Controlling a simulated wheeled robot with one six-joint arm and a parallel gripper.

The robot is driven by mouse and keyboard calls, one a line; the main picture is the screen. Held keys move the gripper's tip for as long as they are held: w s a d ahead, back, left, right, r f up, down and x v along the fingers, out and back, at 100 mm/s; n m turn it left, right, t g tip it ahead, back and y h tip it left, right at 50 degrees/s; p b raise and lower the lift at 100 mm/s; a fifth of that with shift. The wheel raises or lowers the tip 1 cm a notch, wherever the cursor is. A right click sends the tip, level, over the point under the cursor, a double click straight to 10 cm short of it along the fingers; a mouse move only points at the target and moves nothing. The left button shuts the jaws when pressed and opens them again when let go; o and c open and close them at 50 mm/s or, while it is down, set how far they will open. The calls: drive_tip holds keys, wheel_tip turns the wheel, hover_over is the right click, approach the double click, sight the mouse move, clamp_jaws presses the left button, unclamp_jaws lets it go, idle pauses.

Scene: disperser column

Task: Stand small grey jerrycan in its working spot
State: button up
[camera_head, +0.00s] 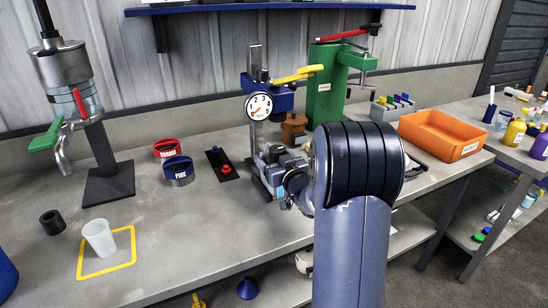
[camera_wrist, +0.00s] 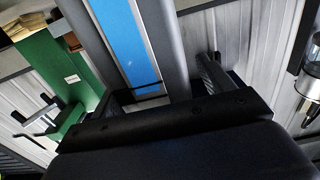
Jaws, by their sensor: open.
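I cannot make out a small grey jerrycan in either view. A pale translucent cup (camera_head: 99,238) stands upright inside a yellow square outline (camera_head: 86,277) on the bench at the front left. I cannot tell whether that outline is the working spot. My gripper (camera_wrist: 165,88) is open, with its two fingers apart in the wrist view. A grey upright with a bright blue strip (camera_wrist: 127,42) shows beyond the fingers; I cannot tell whether they touch it. In the head view my arm hides much of the bench in front of it.
A gauge stand (camera_head: 258,107), a green press (camera_head: 324,85) and an orange tray (camera_head: 440,135) stand along the bench (camera_head: 215,238). A tap-fitted column (camera_head: 68,85), a red ring (camera_head: 167,149), a blue ring (camera_head: 179,171) and a black ring (camera_head: 53,222) are left. The front middle is clear.

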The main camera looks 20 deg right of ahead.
drive_tip(key=s, duration=1)
drive_tip(key=shift+s+d, duration=0.2)
drive_tip(key=shift+s, duration=0.05)
drive_tip(key=shift+r, duration=0.1)
drive_tip(key=w, duration=1)
drive_tip(key=shift+w+a, duration=0.2)
drive_tip(key=shift+w, duration=0.15)
drive_tip(key=shift+s, duration=0.35)
drive_tip(key=s, duration=1)
drive_tip(key=w, duration=1)
drive_tip(key=shift+w, duration=0.3)
drive_tip(key=s, duration=0.6)
drive_tip(key=shift+s+d+p, duration=0.15)
drive_tip(key=shift+s+p, duration=0.05)
drive_tip(key=shift+p, duration=0.25)
